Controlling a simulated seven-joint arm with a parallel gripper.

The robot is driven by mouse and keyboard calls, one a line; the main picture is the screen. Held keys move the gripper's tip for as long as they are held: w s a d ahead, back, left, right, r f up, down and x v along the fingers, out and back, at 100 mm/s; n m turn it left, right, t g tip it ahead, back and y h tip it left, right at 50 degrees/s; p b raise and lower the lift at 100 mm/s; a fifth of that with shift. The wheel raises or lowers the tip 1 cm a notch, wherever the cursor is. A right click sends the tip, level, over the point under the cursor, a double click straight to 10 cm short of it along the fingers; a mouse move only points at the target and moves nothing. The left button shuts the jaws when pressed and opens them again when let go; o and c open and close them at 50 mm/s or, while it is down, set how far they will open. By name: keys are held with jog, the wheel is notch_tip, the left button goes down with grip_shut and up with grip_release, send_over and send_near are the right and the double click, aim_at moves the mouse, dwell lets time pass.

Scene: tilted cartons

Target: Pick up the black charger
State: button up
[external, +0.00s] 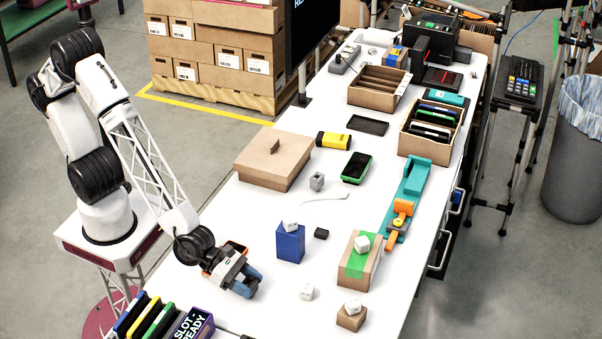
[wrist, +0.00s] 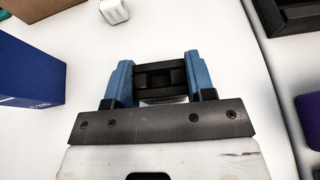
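A small black block (external: 321,233), which looks like the black charger, lies flat on the white table just right of the blue box (external: 290,243). My gripper (external: 245,283) is above the table, to the left of and nearer than the black block, and apart from it. In the wrist view its blue fingers (wrist: 160,78) stand apart. The black block does not show in the wrist view, where the blue box (wrist: 28,72) stands at the left.
White cubes sit on the blue box, the green-taped carton (external: 357,270) and the small carton (external: 351,318). Another white cube (external: 307,292) is on the table. A slot-ready box (external: 190,327) stands at the front left. A flat carton (external: 273,160) lies farther back.

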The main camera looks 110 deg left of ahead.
aim_at(249, 284)
jog(key=c, duration=0.4)
jog(key=shift+r, duration=0.1)
jog(key=shift+r, duration=0.45)
notch_tip(249, 284, up, 3)
jog(key=shift+s+f, duration=0.1)
jog(key=shift+f, duration=0.1)
jog(key=s+a, duration=0.1)
jog(key=s, duration=0.4)
jog(key=s+a+r, duration=0.1)
jog(key=s, duration=0.4)
jog(key=s+a, duration=0.2)
jog(key=s, duration=0.3)
jog(key=shift+s+r, duration=0.15)
